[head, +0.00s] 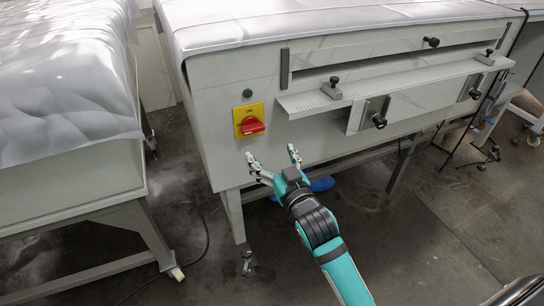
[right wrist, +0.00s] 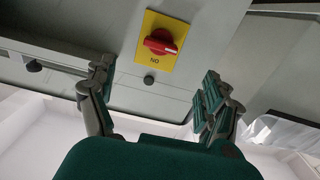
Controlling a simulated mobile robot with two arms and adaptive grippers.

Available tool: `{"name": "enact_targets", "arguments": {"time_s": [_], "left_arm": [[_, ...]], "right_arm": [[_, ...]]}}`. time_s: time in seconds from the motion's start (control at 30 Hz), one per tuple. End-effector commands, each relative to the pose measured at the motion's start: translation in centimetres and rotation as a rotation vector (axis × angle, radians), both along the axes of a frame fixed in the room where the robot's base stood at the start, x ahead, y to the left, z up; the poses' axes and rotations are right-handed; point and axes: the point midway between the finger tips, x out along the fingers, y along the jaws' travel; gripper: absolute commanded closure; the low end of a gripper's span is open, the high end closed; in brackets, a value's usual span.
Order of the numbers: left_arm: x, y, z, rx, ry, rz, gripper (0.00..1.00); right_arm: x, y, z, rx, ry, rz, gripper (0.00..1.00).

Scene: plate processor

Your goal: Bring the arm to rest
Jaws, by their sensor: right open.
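My right gripper (head: 272,162) is open and empty in the head view, held in front of the grey machine, just below and to the right of its switch. Its two fingers stand apart in the right wrist view (right wrist: 155,95). The red rotary switch (head: 252,126) sits on a yellow plate on the machine's front. In the right wrist view the red switch (right wrist: 160,42) shows beyond the fingertips with the word "NO" or "ON" on its yellow plate. The fingers look apart from the switch. My left gripper is not in view.
The grey plate processor (head: 220,100) fills the upper middle, with a projecting ledge (head: 310,102) and black knobs. A sheet-covered table (head: 75,170) stands at the left. A cable (head: 205,245) lies on the floor. Open floor (head: 430,240) shows at the lower right.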

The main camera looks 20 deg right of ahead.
Motion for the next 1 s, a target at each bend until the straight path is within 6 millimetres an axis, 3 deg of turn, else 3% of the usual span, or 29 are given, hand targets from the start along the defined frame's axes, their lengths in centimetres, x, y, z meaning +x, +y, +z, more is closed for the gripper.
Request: {"name": "enact_targets", "arguments": {"time_s": [0.37, 0.47, 0.57, 0.67, 0.77, 0.9, 1.0], "left_arm": [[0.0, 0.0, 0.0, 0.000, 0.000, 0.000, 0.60], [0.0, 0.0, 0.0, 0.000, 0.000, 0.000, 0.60], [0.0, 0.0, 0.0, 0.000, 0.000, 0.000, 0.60], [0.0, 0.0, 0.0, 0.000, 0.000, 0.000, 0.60], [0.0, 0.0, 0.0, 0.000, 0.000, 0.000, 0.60], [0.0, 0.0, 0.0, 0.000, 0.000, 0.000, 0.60], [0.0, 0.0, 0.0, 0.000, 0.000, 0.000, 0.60]], "right_arm": [[0.0, 0.0, -0.1, 0.000, 0.001, 0.000, 0.15], [0.0, 0.0, -1.6, -0.003, 0.037, 0.000, 0.15], [-0.5, 0.1, -5.8, -0.015, 0.136, 0.001, 0.15], [-1.9, 0.2, -12.5, -0.033, 0.296, 0.005, 0.15], [-4.5, 0.2, -19.8, -0.055, 0.475, 0.013, 0.15], [-10.0, 0.2, -29.2, -0.085, 0.722, 0.028, 0.15], [-14.8, 0.1, -34.9, -0.106, 0.890, 0.044, 0.15]]}}
